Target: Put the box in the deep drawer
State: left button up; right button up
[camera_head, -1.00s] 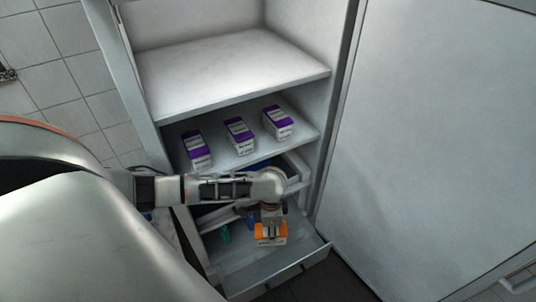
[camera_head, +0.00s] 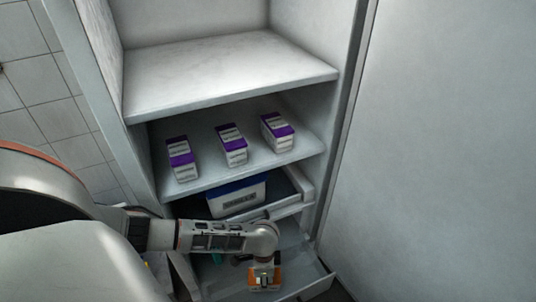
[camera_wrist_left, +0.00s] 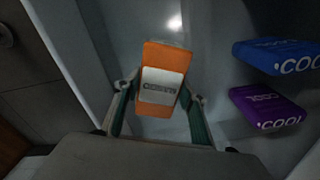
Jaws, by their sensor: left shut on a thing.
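An orange and white box (camera_head: 264,281) is held in my left gripper (camera_head: 263,266) over the open lower drawer (camera_head: 302,284). In the left wrist view the box (camera_wrist_left: 163,58) sits between the two fingers of the gripper (camera_wrist_left: 158,108), its orange face with a pale label towards the camera. The box appears inside the drawer's outline, near its front. I cannot tell whether it touches the drawer floor. My left arm hides part of the drawer. My right gripper is out of view.
A shallower drawer above holds a blue and white box (camera_head: 237,195). Three purple and white boxes (camera_head: 231,145) stand on the shelf above it. In the left wrist view a blue box (camera_wrist_left: 277,55) and a purple box (camera_wrist_left: 265,108) lie to the right. The top shelf (camera_head: 230,75) is empty.

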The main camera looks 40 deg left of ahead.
pick_arm(q)
jog(key=f, duration=0.1)
jog(key=f+b, duration=0.1)
jog(key=f, duration=0.1)
jog(key=shift+s+f+b, duration=0.25)
jog(key=shift+f+b, duration=0.15)
jog(key=shift+w+f, duration=0.1)
jog(key=shift+f, duration=0.25)
jog(key=shift+o, duration=0.2)
jog(key=shift+w+r, duration=0.25)
jog(key=shift+r, duration=0.1)
jog(key=shift+c, duration=0.2)
jog(key=shift+f, duration=0.25)
jog(key=o, duration=1.4)
jog(key=shift+c, duration=0.2)
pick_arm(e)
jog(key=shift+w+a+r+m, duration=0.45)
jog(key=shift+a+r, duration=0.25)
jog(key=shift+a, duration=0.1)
